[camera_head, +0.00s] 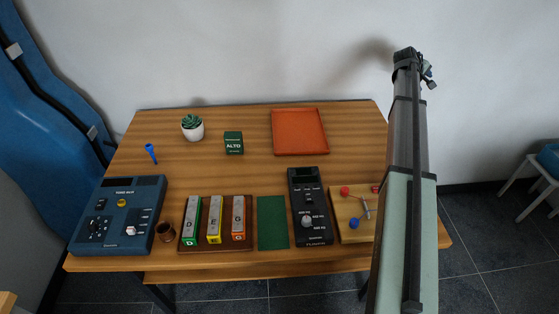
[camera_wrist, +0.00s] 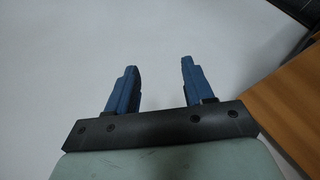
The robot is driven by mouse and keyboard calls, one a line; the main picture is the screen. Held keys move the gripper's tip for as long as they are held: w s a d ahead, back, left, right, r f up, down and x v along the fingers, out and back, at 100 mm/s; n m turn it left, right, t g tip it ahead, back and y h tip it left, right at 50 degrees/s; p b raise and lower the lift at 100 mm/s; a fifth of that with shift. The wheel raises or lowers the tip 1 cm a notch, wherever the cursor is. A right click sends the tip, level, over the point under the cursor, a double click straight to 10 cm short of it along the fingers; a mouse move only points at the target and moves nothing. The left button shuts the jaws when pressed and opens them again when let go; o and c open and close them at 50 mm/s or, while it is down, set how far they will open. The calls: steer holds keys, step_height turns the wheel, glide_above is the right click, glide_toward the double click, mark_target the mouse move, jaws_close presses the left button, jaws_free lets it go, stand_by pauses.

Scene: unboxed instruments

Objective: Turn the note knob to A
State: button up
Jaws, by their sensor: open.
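A blue box (camera_head: 118,214) with a yellow button lies at the left front of the table. It has a dark round knob (camera_head: 96,227) at its lower left and a pale, red-marked control at its lower right. A black device (camera_head: 309,228) right of centre has a pale knob (camera_head: 307,221) with small labels around it. I cannot read which knob is the note knob or where either points. My gripper (camera_wrist: 158,68) is open and empty in the wrist view, facing the pale wall, apart from both devices.
Coloured bars D, E and G stand in a wooden holder (camera_head: 250,206). A small brown cup (camera_head: 165,232), green mat (camera_head: 272,222), wooden board (camera_head: 345,232), orange tray (camera_head: 300,132), ALTO box (camera_head: 233,143), plant (camera_head: 192,127) and blue peg (camera_head: 151,152) share the table.

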steer(key=w+a+r+n+y, duration=0.1)
steer(key=w+a+n+y, duration=0.15)
steer(key=a, duration=1.45)
steer(key=w+a+n+y, duration=0.1)
steer(key=w+a+n, duration=0.25)
steer(key=a, duration=1.35)
steer(key=s+a+n+y, duration=0.2)
steer(key=s+a+n, duration=0.2)
steer(key=a, duration=1.2)
steer(key=s+a+n+y, duration=0.1)
steer(key=s+a+n, duration=0.2)
steer(key=a, duration=1.3)
steer(key=s+a+n+g+y, duration=0.1)
steer(key=s+a+n, duration=0.1)
steer(key=s+a, duration=0.3)
steer(key=s+a+n, duration=0.1)
steer(key=s+a, duration=0.1)
steer(key=a, duration=0.5)
steer(key=n+g+y, duration=0.1)
steer(key=n+g, duration=0.3)
steer(key=n, duration=0.8)
glide_above(91, 225)
step_height(91, 225, down, 13)
steer(key=shift+a+r, duration=0.1)
